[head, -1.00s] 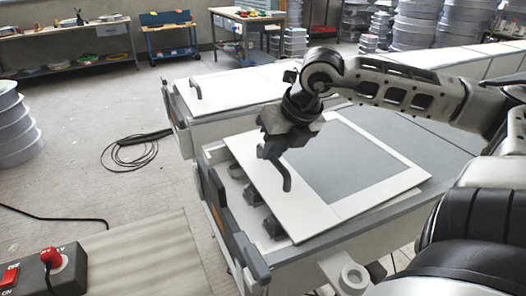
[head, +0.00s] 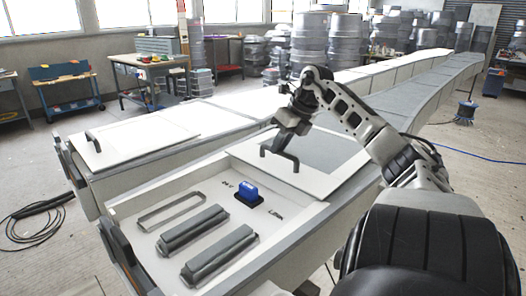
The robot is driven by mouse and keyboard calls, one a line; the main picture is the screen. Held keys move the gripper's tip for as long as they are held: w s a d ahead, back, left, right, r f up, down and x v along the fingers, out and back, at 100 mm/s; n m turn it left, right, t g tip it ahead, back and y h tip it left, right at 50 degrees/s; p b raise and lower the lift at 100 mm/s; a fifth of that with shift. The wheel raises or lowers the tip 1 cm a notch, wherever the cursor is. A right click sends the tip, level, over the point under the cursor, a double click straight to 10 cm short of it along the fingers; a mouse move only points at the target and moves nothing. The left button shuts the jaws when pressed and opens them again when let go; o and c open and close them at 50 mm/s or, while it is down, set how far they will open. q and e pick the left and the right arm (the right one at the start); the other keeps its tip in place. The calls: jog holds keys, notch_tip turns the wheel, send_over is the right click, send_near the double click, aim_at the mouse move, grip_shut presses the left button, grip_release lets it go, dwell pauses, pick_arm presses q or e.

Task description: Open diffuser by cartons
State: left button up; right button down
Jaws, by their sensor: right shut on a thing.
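A white sliding panel (head: 240,150) with a grey middle lies over the far part of a long white box (head: 118,208). My right gripper (head: 284,143) is shut on the black handle (head: 280,159) near the panel's front edge. The near part of the box is uncovered. My left gripper is out of view. I see no cartons that I can tell for sure.
A second white box with a closed panel (head: 135,138) and black handle stands alongside to the left. Workbenches (head: 150,65) and stacks of grey round moulds (head: 310,45) stand behind. A black cable (head: 35,222) lies on the floor at left.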

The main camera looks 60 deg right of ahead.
jog(key=shift+s+d, duration=0.2)
jog(key=shift+d, duration=0.75)
jog(key=shift+r, duration=0.1)
jog(key=c, duration=1.4)
grip_release()
jog(key=v, duration=1.6)
jog(key=shift+b, duration=0.4)
jog(key=shift+s, duration=0.1)
